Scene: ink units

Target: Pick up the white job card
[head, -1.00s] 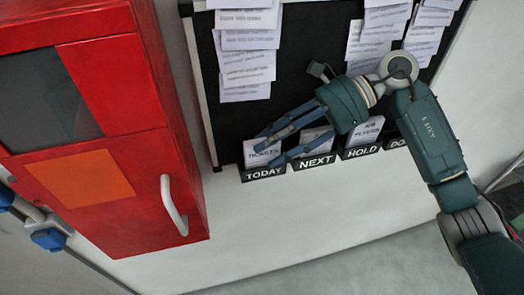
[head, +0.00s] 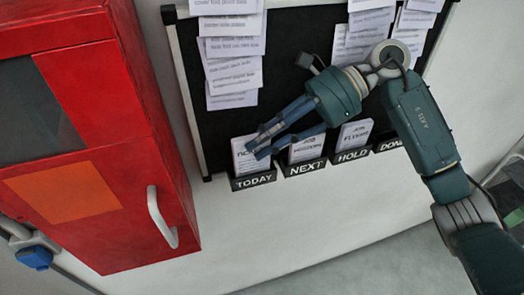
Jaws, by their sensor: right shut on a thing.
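A white card (head: 246,165) with dark print stands in the pocket labelled TODAY (head: 254,182) at the foot of the black board. My right gripper (head: 257,149) reaches in from the right, and its fingers are closed at this card's upper right part. They cover some of its print. A second white card (head: 307,149) stands in the NEXT pocket (head: 305,168), just right of the fingers. A third white card (head: 355,134), with print that seems to read JOB FLYERS, stands in the HOLD pocket (head: 352,156). My left gripper is out of view.
The black board (head: 285,60) carries overlapping printed sheets (head: 234,73) above the pockets. A red cabinet (head: 120,130) with a white handle (head: 161,216) stands close on the left. The white wall below the pockets is clear.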

